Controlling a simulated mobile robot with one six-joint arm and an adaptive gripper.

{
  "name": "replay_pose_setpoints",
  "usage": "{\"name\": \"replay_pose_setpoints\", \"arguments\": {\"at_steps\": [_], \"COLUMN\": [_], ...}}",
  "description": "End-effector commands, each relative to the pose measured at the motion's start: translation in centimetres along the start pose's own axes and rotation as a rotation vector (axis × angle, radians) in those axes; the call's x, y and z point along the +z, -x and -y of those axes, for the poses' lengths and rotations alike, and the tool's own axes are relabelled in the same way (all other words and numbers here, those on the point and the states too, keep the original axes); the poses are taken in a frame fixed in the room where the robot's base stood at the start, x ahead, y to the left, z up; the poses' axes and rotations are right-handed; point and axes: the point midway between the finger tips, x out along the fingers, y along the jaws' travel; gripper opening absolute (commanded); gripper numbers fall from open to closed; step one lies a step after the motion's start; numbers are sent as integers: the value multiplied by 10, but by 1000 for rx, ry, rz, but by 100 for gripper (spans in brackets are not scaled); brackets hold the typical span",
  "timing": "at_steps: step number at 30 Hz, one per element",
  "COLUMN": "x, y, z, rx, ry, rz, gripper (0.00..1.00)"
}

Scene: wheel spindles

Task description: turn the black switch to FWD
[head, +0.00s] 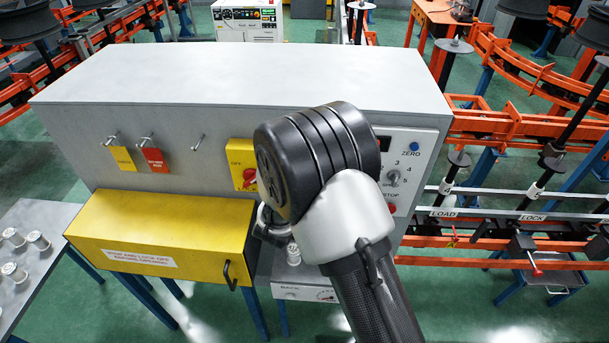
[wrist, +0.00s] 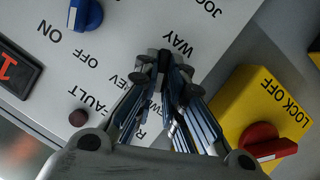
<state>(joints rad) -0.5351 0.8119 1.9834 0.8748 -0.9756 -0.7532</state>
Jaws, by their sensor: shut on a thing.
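In the wrist view my gripper (wrist: 164,68) is shut, with its fingertips close together at the grey control panel (wrist: 115,50). It is closed on the black switch, which the fingers hide almost entirely, so I cannot tell which way its pointer faces. The panel lettering appears upside down around the fingers: REV (wrist: 129,79) beside them, WAY beyond them, and a partly covered label under the left finger. In the head view my own arm covers the gripper and the black switch.
A yellow lock-off box (wrist: 235,105) with a red knob (wrist: 268,147) stands out close by. A yellow cover (head: 150,235) juts out at left.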

Motion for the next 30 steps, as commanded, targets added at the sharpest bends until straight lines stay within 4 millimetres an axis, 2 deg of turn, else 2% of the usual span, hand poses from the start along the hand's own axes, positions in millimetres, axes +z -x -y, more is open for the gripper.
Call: {"name": "replay_pose_setpoints", "arguments": {"at_steps": [13, 14, 22, 30], "x": [-2, -2, -2, -1], "y": [-1, -1, -1, 0], "z": [-1, -1, -1, 0], "rx": [6, 6, 6, 5], "ry": [11, 11, 10, 10], "rz": [-4, -4, -4, -3], "gripper": [0, 11, 29, 30]}}
